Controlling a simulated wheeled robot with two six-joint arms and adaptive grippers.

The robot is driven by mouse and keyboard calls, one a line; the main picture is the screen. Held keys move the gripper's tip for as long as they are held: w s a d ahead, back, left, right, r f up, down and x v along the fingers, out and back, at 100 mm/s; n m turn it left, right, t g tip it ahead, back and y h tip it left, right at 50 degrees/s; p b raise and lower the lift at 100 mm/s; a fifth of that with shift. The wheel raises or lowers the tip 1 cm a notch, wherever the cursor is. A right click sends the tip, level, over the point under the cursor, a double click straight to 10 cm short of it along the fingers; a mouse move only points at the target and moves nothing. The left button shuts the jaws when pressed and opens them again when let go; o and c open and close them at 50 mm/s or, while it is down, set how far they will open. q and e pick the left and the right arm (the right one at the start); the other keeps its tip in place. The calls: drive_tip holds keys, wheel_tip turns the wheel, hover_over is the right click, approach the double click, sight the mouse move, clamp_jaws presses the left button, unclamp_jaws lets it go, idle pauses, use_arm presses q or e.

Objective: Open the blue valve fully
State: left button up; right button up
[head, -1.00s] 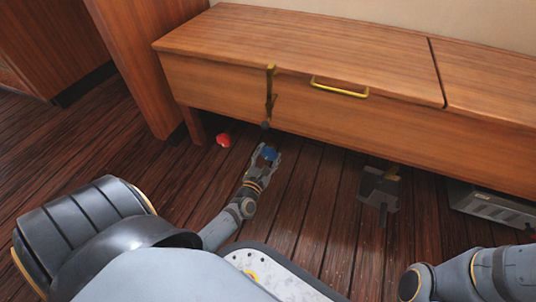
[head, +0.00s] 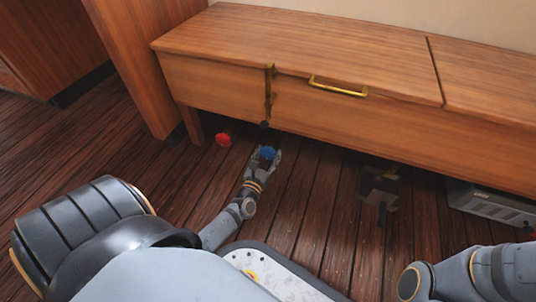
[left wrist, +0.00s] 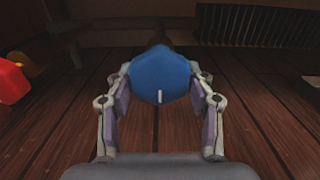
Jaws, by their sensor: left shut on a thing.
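The blue valve (head: 267,153) is a small blue knob low under the front edge of the wooden bench. In the left wrist view the blue valve (left wrist: 160,76) is a blue faceted handle with a short white mark near its lower edge. My left gripper (head: 263,160) reaches in from below and is shut on it, one finger on each side. In the left wrist view my left gripper's fingers (left wrist: 160,95) flank the handle. My right gripper is not in view; only part of my right arm shows at lower right.
A red valve (head: 223,139) is left of the blue one and shows at the left edge of the wrist view (left wrist: 12,82). The wooden bench (head: 300,45) overhangs with a brass handle (head: 339,87). A dark object (head: 379,186) and a grey box (head: 490,203) are to the right.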

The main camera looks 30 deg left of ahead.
sight(268, 149)
use_arm(q)
drive_tip(key=o, duration=1.1)
drive_tip(key=shift+o, duration=0.2)
wheel_tip(268, 149, up, 10)
drive_tip(key=shift+s, duration=0.1)
idle(0.4)
